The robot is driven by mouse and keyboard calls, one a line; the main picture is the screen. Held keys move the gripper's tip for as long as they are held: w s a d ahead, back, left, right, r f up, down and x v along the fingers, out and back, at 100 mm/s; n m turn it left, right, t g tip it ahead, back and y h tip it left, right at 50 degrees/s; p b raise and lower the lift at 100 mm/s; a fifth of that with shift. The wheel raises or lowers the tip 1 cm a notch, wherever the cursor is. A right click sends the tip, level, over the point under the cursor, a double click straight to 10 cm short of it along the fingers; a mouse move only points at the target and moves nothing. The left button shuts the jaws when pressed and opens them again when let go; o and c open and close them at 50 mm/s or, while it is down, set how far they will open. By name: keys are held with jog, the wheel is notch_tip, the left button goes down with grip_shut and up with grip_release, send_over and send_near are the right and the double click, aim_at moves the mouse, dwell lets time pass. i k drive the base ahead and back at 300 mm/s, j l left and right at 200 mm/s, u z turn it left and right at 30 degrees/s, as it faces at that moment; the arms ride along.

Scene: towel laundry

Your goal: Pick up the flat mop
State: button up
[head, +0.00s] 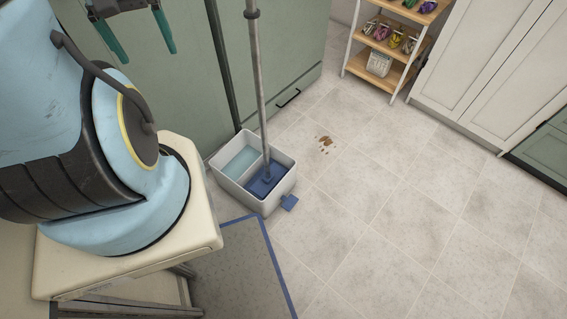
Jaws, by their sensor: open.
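The flat mop (258,88) stands nearly upright, with a long grey pole and a flat blue head. Its head sits in the right compartment of a pale two-part bucket (239,190). The pole's top end is cut off by the picture's upper edge, and a dark collar shows near there. The bucket's left compartment looks light blue inside, and a blue pedal sticks out at its front right. My gripper (147,55) is at the upper left, with its two teal fingers spread apart and nothing between them. It appears left of the pole and apart from it.
Brown stains (325,142) lie on the tiled floor right of the bucket. Green cabinets (275,50) stand behind the mop. A shelf rack (392,48) and white cabinets (490,60) line the back right. A blue-edged grey mat (235,275) lies in front. The right floor is clear.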

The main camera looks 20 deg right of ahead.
aim_at(272, 175)
jog(key=l+z, duration=0.1)
jog(key=z, duration=0.65)
jog(key=k+j+z, duration=0.25)
jog(key=k, duration=0.45)
jog(key=k+u, duration=0.35)
jog(key=k+l, duration=0.05)
jog(key=k, duration=0.05)
